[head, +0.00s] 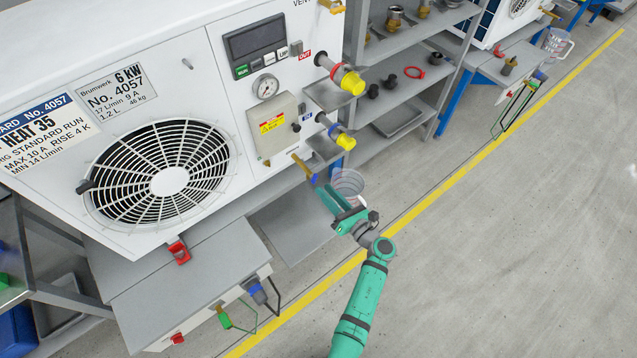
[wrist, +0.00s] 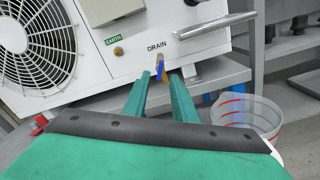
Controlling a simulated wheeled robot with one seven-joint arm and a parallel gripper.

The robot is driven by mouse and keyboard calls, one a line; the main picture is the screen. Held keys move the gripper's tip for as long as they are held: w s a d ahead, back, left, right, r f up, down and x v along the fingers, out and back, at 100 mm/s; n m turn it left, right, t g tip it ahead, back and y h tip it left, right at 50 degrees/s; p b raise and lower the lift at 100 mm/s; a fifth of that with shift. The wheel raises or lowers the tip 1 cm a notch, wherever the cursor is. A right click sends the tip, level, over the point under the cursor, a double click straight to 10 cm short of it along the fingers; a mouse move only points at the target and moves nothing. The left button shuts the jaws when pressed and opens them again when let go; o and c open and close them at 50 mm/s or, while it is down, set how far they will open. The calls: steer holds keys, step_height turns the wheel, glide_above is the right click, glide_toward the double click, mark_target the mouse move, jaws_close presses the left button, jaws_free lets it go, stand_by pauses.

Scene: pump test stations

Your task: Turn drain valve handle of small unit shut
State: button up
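The white unit (head: 185,60) carries a brass drain valve (head: 302,165) with a blue handle (head: 313,179) low on its right end. In the wrist view the blue handle (wrist: 161,71) hangs roughly downward under the DRAIN label (wrist: 157,45), at the unit's lower edge. My gripper (head: 326,189) is open, its green fingers pointing at the valve. In the wrist view the handle shows between the two fingertips (wrist: 160,75). It looks at or just beyond the tips; contact cannot be told.
A clear measuring jug (wrist: 247,116) with red marks is close to the right of my gripper. A grey pipe (wrist: 214,27) juts out above right. Two yellow-capped hose ports (head: 352,83) stick out above the valve. Grey shelving (head: 425,90) stands behind; open floor (head: 520,230) lies right.

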mark_target(314, 179)
steer(key=shift+x, duration=2.45)
jaws_close()
